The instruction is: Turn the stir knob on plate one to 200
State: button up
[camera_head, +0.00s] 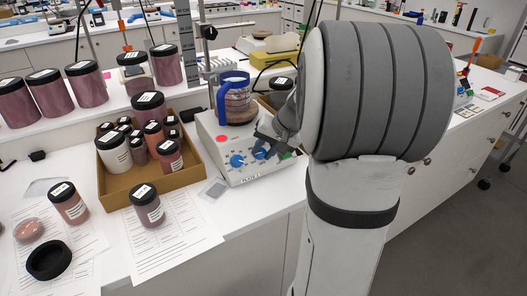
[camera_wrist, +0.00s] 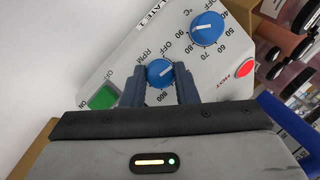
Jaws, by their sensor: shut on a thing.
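Plate one (camera_head: 225,143) is a white hotplate on the bench, and its front panel (camera_wrist: 128,48) fills the top of the wrist view. Its stir knob (camera_wrist: 160,72), blue and marked RPM, sits between the fingertips of my gripper (camera_wrist: 160,80). My gripper is shut on this knob, one finger on each side. The knob's scale shows OFF and 800; the fingers hide other marks, and I cannot read its setting. A larger blue °C knob (camera_wrist: 207,28) is to the right in the wrist view. In the head view, my gripper (camera_head: 266,143) reaches the panel from the right.
A green switch (camera_wrist: 103,97) and a red HOT light (camera_wrist: 244,69) flank the knobs. A jar with a blue handle (camera_head: 236,103) stands on the plate. A cardboard tray (camera_head: 152,190) of jars is left of it. Loose jars and papers lie farther left.

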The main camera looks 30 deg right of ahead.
dwell(0.3)
jog(key=o, duration=1)
jog(key=v, duration=0.7)
jog(key=shift+s+r, duration=0.2)
jog(key=shift+r, duration=0.15)
jog(key=shift+d, duration=0.1)
jog(key=s+a+f+n+g+h+p, duration=0.2)
jog(key=s+a+n, duration=0.4)
jog(key=s+a, duration=1)
jog(key=shift+a+f+g+h+p, duration=0.45)
jog(key=shift+f+h+p, duration=0.2)
jog(key=shift+f, duration=0.3)
